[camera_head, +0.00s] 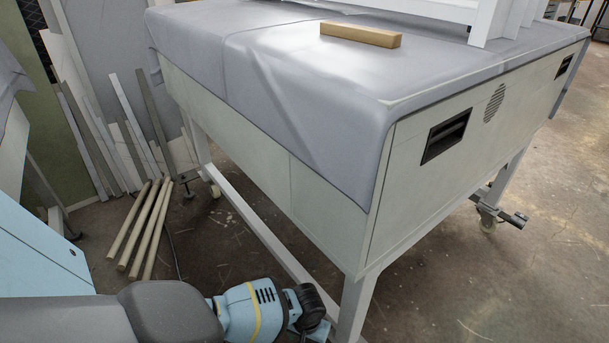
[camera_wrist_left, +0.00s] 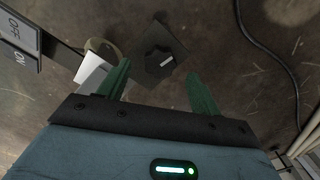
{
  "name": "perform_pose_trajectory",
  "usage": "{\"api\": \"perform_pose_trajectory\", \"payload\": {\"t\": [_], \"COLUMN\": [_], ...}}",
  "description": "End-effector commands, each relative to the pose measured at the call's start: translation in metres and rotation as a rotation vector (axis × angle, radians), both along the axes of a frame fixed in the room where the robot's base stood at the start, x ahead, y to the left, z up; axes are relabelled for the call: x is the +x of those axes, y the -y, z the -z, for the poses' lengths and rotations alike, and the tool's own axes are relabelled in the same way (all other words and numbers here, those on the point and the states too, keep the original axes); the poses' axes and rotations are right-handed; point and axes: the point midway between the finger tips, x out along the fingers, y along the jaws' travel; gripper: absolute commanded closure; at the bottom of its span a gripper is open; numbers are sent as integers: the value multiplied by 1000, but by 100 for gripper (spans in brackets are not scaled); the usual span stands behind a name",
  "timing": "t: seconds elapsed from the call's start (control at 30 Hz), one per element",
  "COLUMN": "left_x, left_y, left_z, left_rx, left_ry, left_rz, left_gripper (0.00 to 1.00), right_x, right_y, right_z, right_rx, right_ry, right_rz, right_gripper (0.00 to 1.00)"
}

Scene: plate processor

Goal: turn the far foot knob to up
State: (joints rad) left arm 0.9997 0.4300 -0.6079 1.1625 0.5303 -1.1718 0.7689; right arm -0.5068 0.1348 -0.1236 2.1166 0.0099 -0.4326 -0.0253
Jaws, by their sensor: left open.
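In the left wrist view a black round foot knob (camera_wrist_left: 158,62) with a short white mark sits on a dark square plate (camera_wrist_left: 178,45). The white mark lies to the right of the knob's middle and slants slightly up. My left gripper (camera_wrist_left: 157,70) is open, its green fingers on either side of the knob in the picture. I see no contact, and the gap in depth is unclear. In the head view my left wrist (camera_head: 305,308) is low beside the machine's near leg (camera_head: 354,305); the knob is hidden there. My right gripper is not in view.
The plate processor (camera_head: 290,190) carries a grey cover and a wooden block (camera_head: 360,35). An ON/OFF label plate (camera_wrist_left: 20,40) and a pale caster (camera_wrist_left: 98,48) lie left of the knob in the wrist view. A black cable (camera_wrist_left: 265,55) crosses the floor. Wooden poles (camera_head: 147,225) lie left.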

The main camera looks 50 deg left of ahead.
Motion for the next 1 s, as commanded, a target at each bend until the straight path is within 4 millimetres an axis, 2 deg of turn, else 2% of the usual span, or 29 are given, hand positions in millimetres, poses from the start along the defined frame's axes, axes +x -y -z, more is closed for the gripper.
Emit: {"api": "perform_pose_trajectory", "payload": {"t": [0.03, 0.1, 0.3, 1.0], "left_x": [1, 1, 1, 0], "left_y": [0, 0, 0, 0], "left_z": [-14, -26, -48, -47], "left_rx": [0, 0, 0, 0], "left_ry": [4, 4, 2, 0], "left_rz": [-1, -1, -1, 0], "left_gripper": [36, 36, 36, 36], "right_x": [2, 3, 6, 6], "right_y": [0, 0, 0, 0], "right_z": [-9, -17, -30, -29], "right_rx": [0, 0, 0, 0], "right_ry": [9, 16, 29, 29], "right_rz": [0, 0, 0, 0], "right_gripper": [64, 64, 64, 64]}}
